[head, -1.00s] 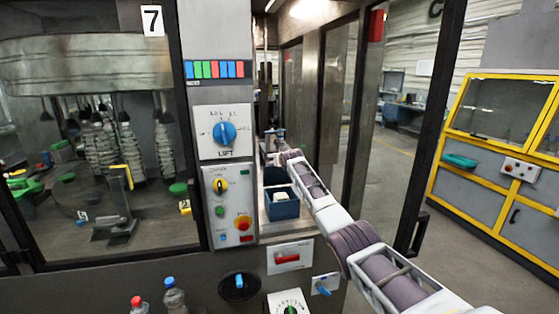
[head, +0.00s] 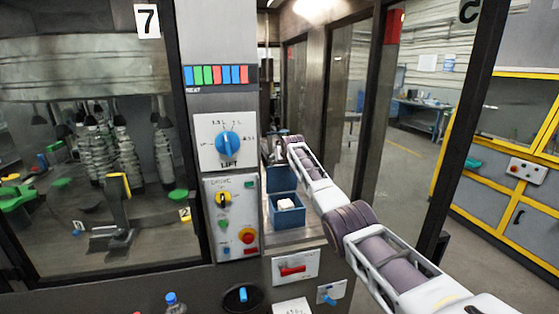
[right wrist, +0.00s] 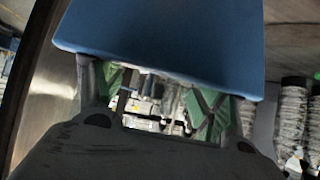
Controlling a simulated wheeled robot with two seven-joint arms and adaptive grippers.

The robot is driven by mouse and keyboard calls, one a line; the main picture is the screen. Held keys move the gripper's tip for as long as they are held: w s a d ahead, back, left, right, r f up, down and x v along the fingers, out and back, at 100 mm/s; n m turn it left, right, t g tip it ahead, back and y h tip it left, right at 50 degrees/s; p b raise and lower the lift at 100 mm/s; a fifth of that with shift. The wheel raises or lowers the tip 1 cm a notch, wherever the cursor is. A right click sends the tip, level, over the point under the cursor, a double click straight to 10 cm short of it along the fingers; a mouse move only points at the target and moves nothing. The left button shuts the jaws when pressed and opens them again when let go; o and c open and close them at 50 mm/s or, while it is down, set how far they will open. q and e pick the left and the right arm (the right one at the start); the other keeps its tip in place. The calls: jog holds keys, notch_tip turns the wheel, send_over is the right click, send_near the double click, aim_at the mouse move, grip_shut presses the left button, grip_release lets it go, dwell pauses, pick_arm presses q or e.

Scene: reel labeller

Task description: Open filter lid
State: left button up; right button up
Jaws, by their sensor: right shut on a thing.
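A blue box (head: 285,212) stands open in the recess of the machine, with a white block (head: 286,204) inside it. Its blue lid (head: 284,186) appears raised behind the box, partly hidden by my right arm. My right arm reaches into the recess from the right; its gripper is hard to make out there. In the right wrist view a broad blue panel (right wrist: 165,40), seemingly the lid, fills the top, and my right gripper (right wrist: 165,92) is shut on its near edge. My left gripper is not in view.
A grey control column with a blue LIFT knob (head: 228,144) and a panel with a yellow switch (head: 223,199) stands left of the recess. A glass window is further left. A dark door frame (head: 455,120) stands right of my arm.

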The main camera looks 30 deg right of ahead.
jog(key=shift+s+f+g, duration=0.1)
jog(key=shift+f+g, duration=0.2)
jog(key=shift+f, duration=0.35)
jog(key=o, duration=1.2)
jog(key=shift+o, duration=1.3)
jog(key=shift+s+a+r, duration=0.1)
jog(key=shift+r, duration=0.35)
jog(key=shift+r, duration=0.1)
